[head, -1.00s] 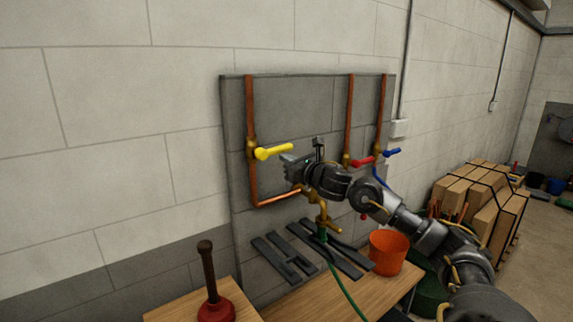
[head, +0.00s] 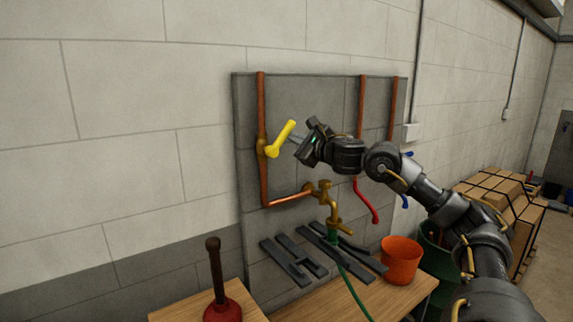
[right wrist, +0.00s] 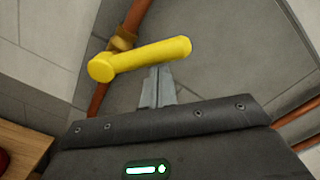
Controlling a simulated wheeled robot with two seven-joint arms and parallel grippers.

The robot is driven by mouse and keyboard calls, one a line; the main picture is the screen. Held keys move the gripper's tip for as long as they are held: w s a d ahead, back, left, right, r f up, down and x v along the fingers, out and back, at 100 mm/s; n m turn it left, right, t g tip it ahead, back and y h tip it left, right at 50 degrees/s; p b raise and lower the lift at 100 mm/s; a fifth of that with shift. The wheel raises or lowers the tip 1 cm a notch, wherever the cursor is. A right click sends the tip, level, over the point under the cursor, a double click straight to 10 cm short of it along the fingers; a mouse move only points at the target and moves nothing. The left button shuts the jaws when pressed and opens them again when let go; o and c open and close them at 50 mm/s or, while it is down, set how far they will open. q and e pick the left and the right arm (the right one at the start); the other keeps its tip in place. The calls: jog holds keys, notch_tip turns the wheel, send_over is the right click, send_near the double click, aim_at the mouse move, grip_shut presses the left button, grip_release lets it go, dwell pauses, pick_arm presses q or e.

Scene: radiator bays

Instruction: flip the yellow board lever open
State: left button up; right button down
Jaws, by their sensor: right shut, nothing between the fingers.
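The yellow lever (head: 281,139) sits on a brass valve on the left copper pipe of the grey board (head: 300,95). It slants up and to the right. In the right wrist view the yellow lever (right wrist: 140,58) lies just beyond my fingertips. My right gripper (head: 297,141) is shut and empty, at the right side of and below the lever's free end. In the wrist view its fingers (right wrist: 158,85) meet the lever's lower edge; I cannot tell if they touch. My left gripper is not in view.
A brass tap (head: 325,190) with a green hose is below. A red curved piece (head: 365,203) hangs at the right; a blue handle (head: 407,154) shows behind my arm. An orange bucket (head: 401,262), dark flat pieces (head: 292,262) and a plunger (head: 219,300) stand or lie below.

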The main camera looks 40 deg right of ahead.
aim_at(286, 129)
jog(key=shift+w+a+r+p, duration=0.1)
jog(key=shift+a+r+p, duration=0.3)
jog(key=shift+r, duration=0.2)
jog(key=shift+a+r+p, duration=0.3)
jog(key=shift+a+r, duration=0.05)
jog(key=shift+r, duration=0.2)
jog(key=shift+w+a+r+p, duration=0.1)
jog(key=shift+a+r+p, duration=0.2)
jog(key=shift+a, duration=0.2)
jog(key=shift+w+a+r+p, duration=0.15)
jog(key=shift+a+p, duration=0.1)
jog(key=shift+a, duration=0.35)
